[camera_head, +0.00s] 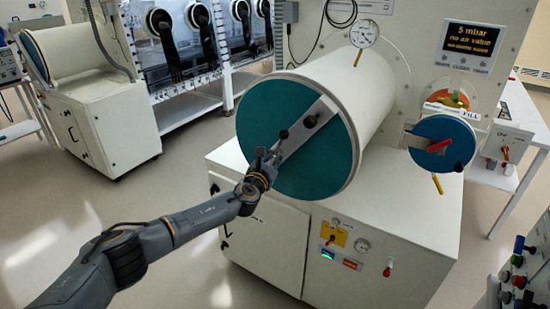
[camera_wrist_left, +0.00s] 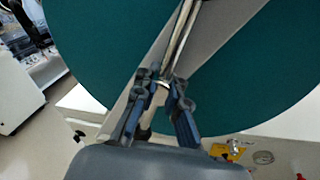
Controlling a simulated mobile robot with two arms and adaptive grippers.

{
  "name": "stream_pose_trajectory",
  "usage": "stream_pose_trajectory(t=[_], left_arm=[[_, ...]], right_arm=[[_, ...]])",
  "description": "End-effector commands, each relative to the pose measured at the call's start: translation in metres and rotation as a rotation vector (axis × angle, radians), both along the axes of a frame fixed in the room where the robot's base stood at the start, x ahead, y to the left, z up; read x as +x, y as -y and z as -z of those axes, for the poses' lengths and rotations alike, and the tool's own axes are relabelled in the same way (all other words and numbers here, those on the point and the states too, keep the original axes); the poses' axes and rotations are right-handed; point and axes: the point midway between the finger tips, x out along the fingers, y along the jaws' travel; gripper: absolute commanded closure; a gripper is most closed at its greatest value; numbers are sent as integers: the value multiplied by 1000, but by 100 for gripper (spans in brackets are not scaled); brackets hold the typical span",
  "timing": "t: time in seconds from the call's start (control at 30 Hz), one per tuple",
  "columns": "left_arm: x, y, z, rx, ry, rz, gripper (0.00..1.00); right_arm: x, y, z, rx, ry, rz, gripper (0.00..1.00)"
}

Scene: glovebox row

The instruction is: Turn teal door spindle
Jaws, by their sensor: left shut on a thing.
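The large round teal door (camera_head: 262,108) closes the front end of a white cylinder, with a pale bar (camera_head: 318,112) slanting across it. A dark spindle hub (camera_head: 310,121) sits on the bar, and a dark knob (camera_head: 284,134) shows near my gripper. My left gripper (camera_head: 268,156) is at the lower left part of the bar. In the left wrist view, my left gripper (camera_wrist_left: 166,86) is shut on a shiny metal spindle rod (camera_wrist_left: 183,32) in front of the teal door (camera_wrist_left: 105,40). The fingers partly hide the gripped end. My right gripper is not in view.
A smaller teal door (camera_head: 425,135) with a red handle (camera_head: 439,145) is at right. A dial gauge (camera_head: 364,33) stands above the white cylinder (camera_head: 350,88). The white cabinet (camera_head: 400,215) below carries a yellow valve plate (camera_head: 334,233). Open floor lies at left.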

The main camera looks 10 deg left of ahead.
Motion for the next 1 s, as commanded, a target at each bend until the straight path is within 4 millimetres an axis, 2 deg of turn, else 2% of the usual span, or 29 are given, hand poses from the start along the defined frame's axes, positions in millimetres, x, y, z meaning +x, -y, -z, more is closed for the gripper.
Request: stream_pose_trajectory(t=[0.03,0.4,0.9,0.93,1.0], left_arm=[[-3,1,11,31,-4,5,100],[-3,1,10,152,41,5,100],[-3,1,10,168,46,6,100],[-3,1,10,168,46,6,86],[-3,1,10,167,46,6,71]], right_arm=[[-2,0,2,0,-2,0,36],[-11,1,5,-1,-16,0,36],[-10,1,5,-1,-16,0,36],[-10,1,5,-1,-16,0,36],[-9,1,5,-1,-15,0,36]])
